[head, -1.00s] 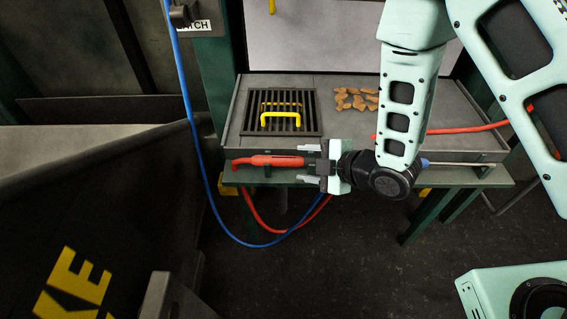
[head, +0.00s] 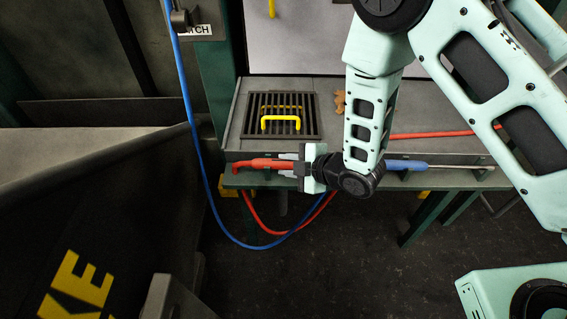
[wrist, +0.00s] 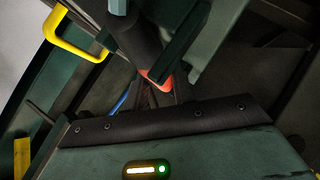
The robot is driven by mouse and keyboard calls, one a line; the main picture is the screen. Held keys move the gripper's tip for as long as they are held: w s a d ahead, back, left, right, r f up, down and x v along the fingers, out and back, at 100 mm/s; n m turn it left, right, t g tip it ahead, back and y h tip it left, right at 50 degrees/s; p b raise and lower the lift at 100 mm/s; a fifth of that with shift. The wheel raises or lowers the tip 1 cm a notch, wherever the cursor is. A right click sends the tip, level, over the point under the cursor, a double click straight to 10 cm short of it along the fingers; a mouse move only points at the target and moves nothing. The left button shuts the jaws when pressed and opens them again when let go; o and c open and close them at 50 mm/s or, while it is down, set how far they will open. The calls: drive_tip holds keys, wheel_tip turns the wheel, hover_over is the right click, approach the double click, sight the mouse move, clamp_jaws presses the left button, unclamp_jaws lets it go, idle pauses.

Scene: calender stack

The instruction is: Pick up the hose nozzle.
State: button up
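The hose nozzle (head: 262,163) is red-orange and lies along the front edge of the grey bench, its bent end to the left. My gripper (head: 287,164) reaches it from the right, with one finger on each side of its right part. The fingers are drawn in close and look shut on it; the contact itself is too small to see clearly. The nozzle does not look lifted. In the wrist view, an orange-red bit of it (wrist: 157,82) shows by the dark fingers; the rest is hidden.
A grate (head: 250,118) with a yellow handle (head: 280,122) sits behind the nozzle. A blue-handled rod (head: 407,165) lies right of my wrist. A blue hose (head: 205,190) and a red hose (head: 262,225) hang at the front. Brown pieces (head: 340,101) lie partly behind my arm.

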sight(288, 161)
clamp_jaws()
drive_tip(key=shift+r, duration=0.1)
wheel_tip(288, 161, up, 9)
drive_tip(key=shift+r, duration=0.1)
drive_tip(key=w+r+p, duration=0.4)
drive_tip(key=w+r, duration=0.1)
drive_tip(key=w, duration=0.8)
drive_tip(key=shift+d+p, duration=0.2)
drive_tip(key=shift+p, duration=0.15)
idle(0.4)
idle(0.9)
